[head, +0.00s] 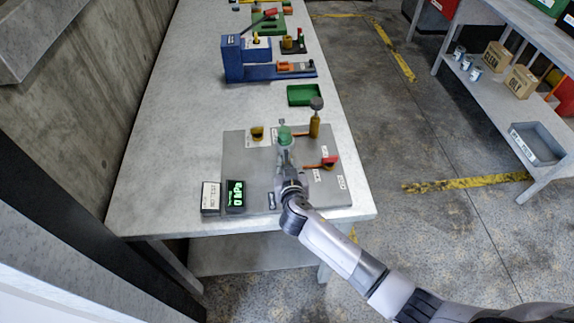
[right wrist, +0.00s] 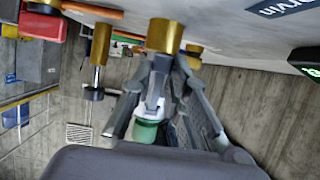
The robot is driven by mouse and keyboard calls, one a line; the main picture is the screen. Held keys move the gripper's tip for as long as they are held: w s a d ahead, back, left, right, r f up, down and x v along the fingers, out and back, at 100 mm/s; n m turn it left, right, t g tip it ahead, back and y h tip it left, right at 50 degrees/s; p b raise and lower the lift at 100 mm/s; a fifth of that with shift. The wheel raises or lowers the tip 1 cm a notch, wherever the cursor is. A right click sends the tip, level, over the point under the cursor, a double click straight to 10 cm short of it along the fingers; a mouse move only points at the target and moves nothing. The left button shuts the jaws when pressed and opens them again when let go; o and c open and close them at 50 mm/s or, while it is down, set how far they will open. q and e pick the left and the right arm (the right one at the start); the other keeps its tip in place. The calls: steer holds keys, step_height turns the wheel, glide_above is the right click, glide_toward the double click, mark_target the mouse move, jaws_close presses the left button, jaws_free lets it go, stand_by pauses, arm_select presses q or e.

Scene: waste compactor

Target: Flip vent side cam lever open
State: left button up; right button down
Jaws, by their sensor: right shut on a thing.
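My right gripper (head: 287,150) is over the grey plate (head: 235,160) at the near end of the bench. Its fingers (right wrist: 155,85) are shut on a piece with a green end (right wrist: 147,132) and a pale part. The green part (head: 284,134) also shows at the fingers in the head view. A brass cylinder (right wrist: 166,35) lies just past the fingertips; contact is unclear. A red-handled lever (head: 325,163) sits on the plate right of the gripper, apart from it. I cannot tell which part is the vent side cam lever. My left gripper is not in view.
A brass post with a grey knob (head: 315,122) stands behind the gripper, right. A yellow cup-like fitting (head: 257,133) is left. A green-digit display (head: 236,194) stands at front left. A green tray (head: 304,95) and blue fixture (head: 255,62) lie farther back.

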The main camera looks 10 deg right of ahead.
mark_target(287, 165)
steer(key=shift+s+r+g+p, duration=0.25)
steer(key=shift+r+g+p, duration=0.15)
steer(key=shift+g+p, duration=0.65)
steer(key=shift+s+r+g+p, duration=0.2)
steer(key=shift+r+g+p, duration=0.3)
steer(key=shift+p, duration=0.95)
steer(key=shift+g, duration=0.55)
steer(key=shift+s+r+g+p, duration=0.1)
steer(key=shift+s+g+p, duration=0.25)
steer(key=shift+g, duration=0.55)
steer(key=shift+a+r+g, duration=0.1)
steer(key=shift+r+g, duration=0.2)
steer(key=shift+g, duration=0.5)
steer(key=g, duration=0.2)
steer(key=r+g, duration=0.1)
steer(key=shift+s+r+g, duration=0.1)
steer(key=shift+r+g, duration=0.1)
steer(key=shift+g, duration=0.2)
steer(key=shift+r+g+b, duration=0.3)
steer(key=shift+g+b, duration=0.3)
steer(key=shift+g, duration=0.5)
steer(key=shift+r+g+b, duration=0.35)
steer(key=shift+g+b, duration=0.3)
steer(key=shift+g, duration=0.25)
steer(key=shift+r, duration=0.1)
